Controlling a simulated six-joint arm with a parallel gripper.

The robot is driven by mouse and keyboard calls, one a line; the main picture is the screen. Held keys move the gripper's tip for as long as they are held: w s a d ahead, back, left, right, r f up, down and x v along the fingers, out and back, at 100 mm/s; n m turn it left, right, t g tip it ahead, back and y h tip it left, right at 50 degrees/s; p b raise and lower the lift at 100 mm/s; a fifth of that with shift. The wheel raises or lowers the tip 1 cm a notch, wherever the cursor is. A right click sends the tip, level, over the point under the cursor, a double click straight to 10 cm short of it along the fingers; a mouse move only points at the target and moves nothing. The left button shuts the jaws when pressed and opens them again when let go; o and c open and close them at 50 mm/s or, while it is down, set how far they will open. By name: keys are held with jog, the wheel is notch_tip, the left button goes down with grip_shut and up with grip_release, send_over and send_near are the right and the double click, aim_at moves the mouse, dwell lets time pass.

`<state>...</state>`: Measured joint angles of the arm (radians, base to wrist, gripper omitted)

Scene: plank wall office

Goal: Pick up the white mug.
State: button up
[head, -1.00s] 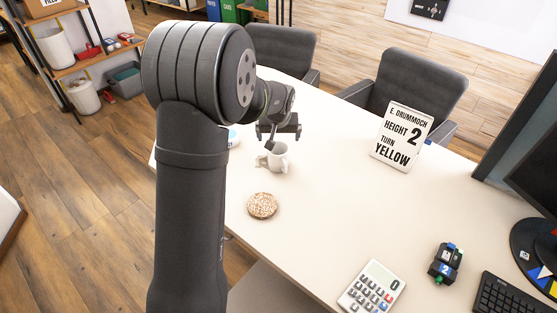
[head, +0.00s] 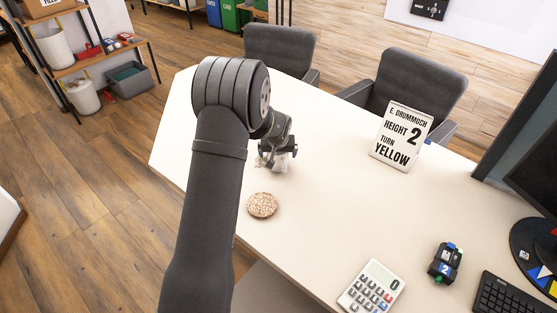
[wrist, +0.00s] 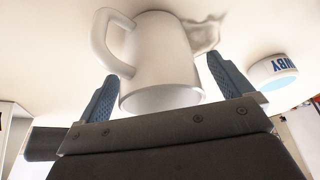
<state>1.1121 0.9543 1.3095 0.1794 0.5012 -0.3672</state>
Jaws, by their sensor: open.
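The white mug (wrist: 163,62) stands between the two fingers of my gripper (wrist: 158,80) in the wrist view, with its handle toward the left finger. The fingers are open, one on each side of the mug. I cannot tell whether either finger touches it. In the head view my gripper (head: 276,152) is right over the mug (head: 284,165) and hides most of it; only a little white shows.
A white dish with blue lettering (wrist: 281,74) is right of the mug in the wrist view. On the desk (head: 330,215) are a sprinkled doughnut (head: 262,205), a sign (head: 401,137), a calculator (head: 371,287), a small dark device (head: 446,262) and a keyboard (head: 503,297).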

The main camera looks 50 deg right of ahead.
jog(key=shift+w+d+f, duration=0.1)
jog(key=shift+f, duration=0.15)
jog(key=c, duration=1.3)
jog(key=shift+o, duration=0.2)
jog(key=shift+r, duration=0.1)
